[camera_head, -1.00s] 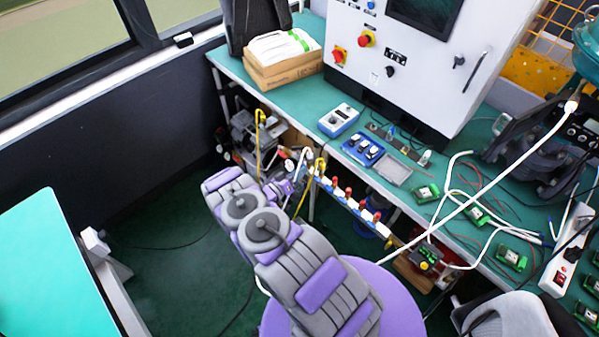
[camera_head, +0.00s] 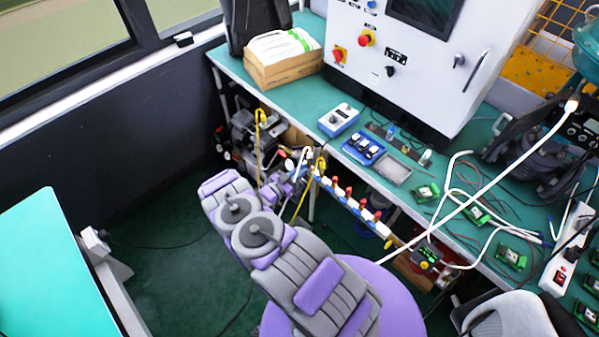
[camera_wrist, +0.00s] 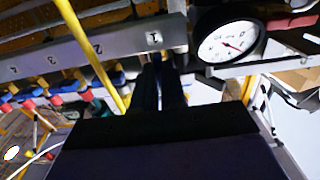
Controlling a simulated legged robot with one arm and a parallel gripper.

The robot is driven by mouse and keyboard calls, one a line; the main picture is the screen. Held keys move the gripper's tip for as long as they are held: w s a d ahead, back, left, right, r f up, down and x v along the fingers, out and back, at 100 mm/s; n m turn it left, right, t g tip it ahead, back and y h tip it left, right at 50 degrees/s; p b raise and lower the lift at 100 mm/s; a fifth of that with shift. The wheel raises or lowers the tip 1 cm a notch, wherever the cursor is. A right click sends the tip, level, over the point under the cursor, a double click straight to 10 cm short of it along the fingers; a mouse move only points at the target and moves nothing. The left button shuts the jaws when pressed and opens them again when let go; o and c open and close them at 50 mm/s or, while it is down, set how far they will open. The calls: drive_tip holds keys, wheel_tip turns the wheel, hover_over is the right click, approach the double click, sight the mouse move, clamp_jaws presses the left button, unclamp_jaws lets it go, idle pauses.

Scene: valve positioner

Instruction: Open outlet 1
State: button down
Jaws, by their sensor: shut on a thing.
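The outlet manifold (camera_head: 352,205) is a rail with several red-capped outlets below the bench edge. In the wrist view, its grey label bar (camera_wrist: 125,44) carries numbers, with the "1" plate (camera_wrist: 154,39) nearest my gripper (camera_wrist: 161,78). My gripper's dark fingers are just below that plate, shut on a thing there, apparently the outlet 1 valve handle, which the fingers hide. I cannot tell the handle's angle. A round pressure gauge (camera_wrist: 228,42) is to the right of the fingers. In the head view, my gripper (camera_head: 290,183) is at the manifold's left end, small and partly hidden.
A yellow hose (camera_wrist: 90,52) crosses the bar left of my fingers. Blue and red outlet parts (camera_wrist: 68,88) line the rail to the left. The green bench (camera_head: 310,103) holds a white control cabinet (camera_head: 420,75) and boxes. Dark green floor (camera_head: 180,270) is open left of my arm.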

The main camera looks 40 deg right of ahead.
drive_tip(key=shift+f, duration=0.1)
idle(0.4)
drive_tip(key=c, duration=1.2)
unclamp_jaws()
drive_tip(key=s+a+p, duration=0.1)
drive_tip(key=a+p, duration=0.1)
drive_tip(key=a, duration=1.5)
drive_tip(key=shift+a, duration=0.25)
drive_tip(key=shift+s, duration=0.1)
